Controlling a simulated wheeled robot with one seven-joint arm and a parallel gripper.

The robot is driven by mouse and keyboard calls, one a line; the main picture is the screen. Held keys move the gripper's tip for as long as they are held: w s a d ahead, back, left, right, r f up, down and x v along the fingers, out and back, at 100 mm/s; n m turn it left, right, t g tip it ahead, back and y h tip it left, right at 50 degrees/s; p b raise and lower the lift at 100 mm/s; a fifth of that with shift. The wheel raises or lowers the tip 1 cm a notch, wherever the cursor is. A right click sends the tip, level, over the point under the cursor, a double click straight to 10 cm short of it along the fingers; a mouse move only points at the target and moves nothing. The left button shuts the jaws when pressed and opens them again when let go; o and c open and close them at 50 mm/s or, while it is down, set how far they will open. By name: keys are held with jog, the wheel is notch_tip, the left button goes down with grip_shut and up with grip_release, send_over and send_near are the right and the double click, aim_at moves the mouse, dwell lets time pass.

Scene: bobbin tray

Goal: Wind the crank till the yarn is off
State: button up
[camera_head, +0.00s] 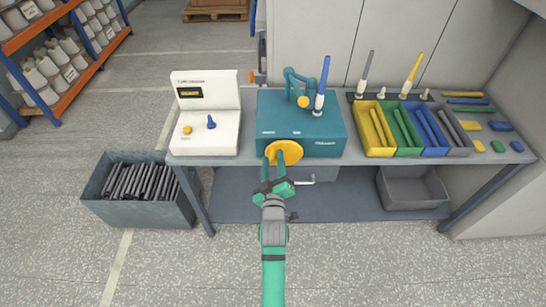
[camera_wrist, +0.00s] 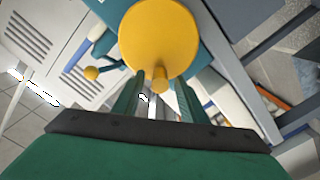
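The yellow crank disc (camera_head: 284,152) is on the front face of the teal winding machine (camera_head: 325,132). A blue bobbin with a white base (camera_head: 321,88) stands upright on top of the machine, beside a teal bent arm with a yellow ball (camera_head: 303,101). My gripper (camera_head: 279,165) is in front of the crank disc. In the wrist view the disc (camera_wrist: 158,35) fills the upper middle, with a short yellow handle peg (camera_wrist: 160,79) near its lower edge. My gripper's fingers (camera_wrist: 157,95) are apart, one each side of the peg, with gaps showing. The yarn cannot be made out clearly.
A white control box (camera_head: 208,135) stands left of the machine. Coloured bins (camera_head: 376,142) with rods and a rack of bobbins (camera_head: 363,97) are at the right. A grey crate of dark rods (camera_head: 105,205) stands on the floor at left. A grey bin (camera_head: 412,202) sits under the table.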

jog(key=shift+w, duration=0.9)
grip_shut()
jog(key=shift+r+m, duration=0.1)
jog(key=shift+m, duration=0.2)
